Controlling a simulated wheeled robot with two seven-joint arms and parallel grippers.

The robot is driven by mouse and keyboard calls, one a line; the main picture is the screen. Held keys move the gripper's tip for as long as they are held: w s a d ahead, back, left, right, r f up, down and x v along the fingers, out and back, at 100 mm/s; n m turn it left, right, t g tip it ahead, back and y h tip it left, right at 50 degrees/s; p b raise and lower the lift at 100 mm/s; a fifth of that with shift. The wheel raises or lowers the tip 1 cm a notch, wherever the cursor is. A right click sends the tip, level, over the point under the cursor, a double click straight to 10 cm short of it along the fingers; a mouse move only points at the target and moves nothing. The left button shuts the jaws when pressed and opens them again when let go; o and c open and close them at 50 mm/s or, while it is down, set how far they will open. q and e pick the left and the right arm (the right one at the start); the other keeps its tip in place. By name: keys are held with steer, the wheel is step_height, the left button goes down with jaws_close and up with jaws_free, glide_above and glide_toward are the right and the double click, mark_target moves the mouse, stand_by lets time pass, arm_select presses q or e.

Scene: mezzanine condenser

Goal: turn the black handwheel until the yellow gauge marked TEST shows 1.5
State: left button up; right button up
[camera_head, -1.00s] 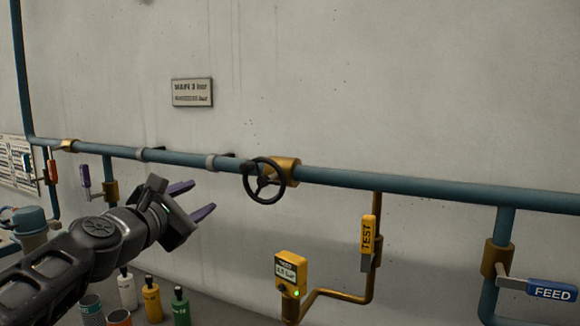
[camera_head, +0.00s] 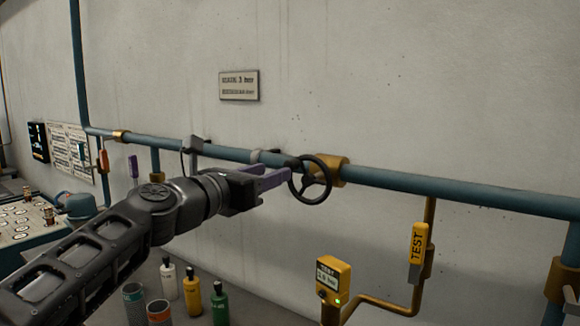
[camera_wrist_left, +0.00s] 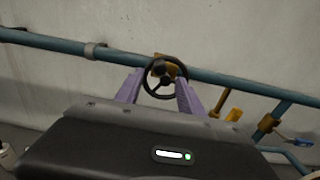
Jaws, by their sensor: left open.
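The black handwheel (camera_head: 314,181) sits on a brass valve body in the teal pipe. My left gripper (camera_head: 284,177) is open, its purple fingers reaching the wheel's left side in the head view. In the left wrist view the wheel (camera_wrist_left: 160,68) shows between and beyond the two fingers; I cannot tell whether they touch it. The yellow gauge (camera_head: 333,278) marked TEST is below the wheel, with a green light. Its digits are too small to read surely. The yellow TEST lever (camera_head: 419,243) hangs downward to its right. My right gripper is not in view.
The teal pipe (camera_head: 440,188) runs along the wall. A sign plate (camera_head: 239,86) hangs above. Green (camera_head: 220,304), yellow (camera_head: 192,298) and white (camera_head: 168,282) bottles stand below my left arm. A control panel (camera_head: 28,222) is at left. The wall above the wheel is clear.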

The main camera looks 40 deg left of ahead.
mark_target(290, 166)
arm_select(q)
steer(key=w, duration=0.7)
steer(key=shift+w+a, duration=0.1)
steer(key=shift+w, duration=0.25)
jaws_close()
stand_by(0.3)
